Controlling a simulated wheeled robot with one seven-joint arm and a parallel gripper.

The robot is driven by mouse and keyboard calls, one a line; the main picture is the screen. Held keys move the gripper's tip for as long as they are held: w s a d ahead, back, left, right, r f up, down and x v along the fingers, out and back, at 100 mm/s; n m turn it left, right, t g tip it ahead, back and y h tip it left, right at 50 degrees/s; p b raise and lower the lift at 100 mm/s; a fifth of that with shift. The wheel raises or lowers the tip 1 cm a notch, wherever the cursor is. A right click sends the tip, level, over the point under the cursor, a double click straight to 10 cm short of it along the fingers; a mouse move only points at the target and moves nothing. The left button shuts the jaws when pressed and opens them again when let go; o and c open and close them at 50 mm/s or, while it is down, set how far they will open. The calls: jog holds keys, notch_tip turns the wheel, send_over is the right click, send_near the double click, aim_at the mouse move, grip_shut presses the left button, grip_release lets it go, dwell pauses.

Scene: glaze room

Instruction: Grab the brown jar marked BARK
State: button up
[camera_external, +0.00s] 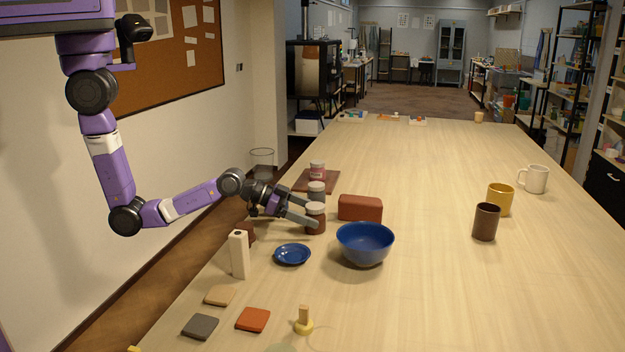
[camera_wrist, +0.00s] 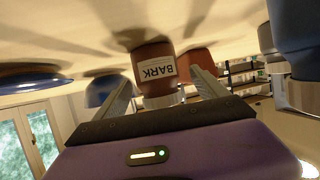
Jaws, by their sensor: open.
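The brown jar marked BARK (camera_external: 316,219) stands upright on the table, with a pale lid, left of the blue bowl. In the wrist view the BARK jar (camera_wrist: 152,55) appears upside down, its white label facing my gripper. My gripper (camera_external: 309,213) is open and low over the table, its fingers reaching to the jar from the left. In the wrist view the jar shows between the two fingers of my gripper (camera_wrist: 161,85). I cannot tell whether either finger touches it.
A grey-blue jar (camera_external: 316,195) stands close behind the BARK jar, and a reddish jar (camera_external: 317,172) stands farther back on a brown board (camera_external: 330,181). A red-brown block (camera_external: 360,208), the blue bowl (camera_external: 365,244) and a blue saucer (camera_external: 292,255) are nearby. The table's far middle is clear.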

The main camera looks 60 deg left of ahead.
aim_at(324, 219)
jog(key=shift+p+x, duration=0.4)
jog(key=shift+x, duration=1.85)
jog(key=shift+s+d+f, duration=0.1)
jog(key=shift+s+f, duration=0.05)
jog(key=shift+f, duration=0.05)
jog(key=shift+c, duration=0.2)
jog(key=c, duration=1.5)
jog(key=shift+r, duration=0.1)
jog(key=shift+c, duration=1.2)
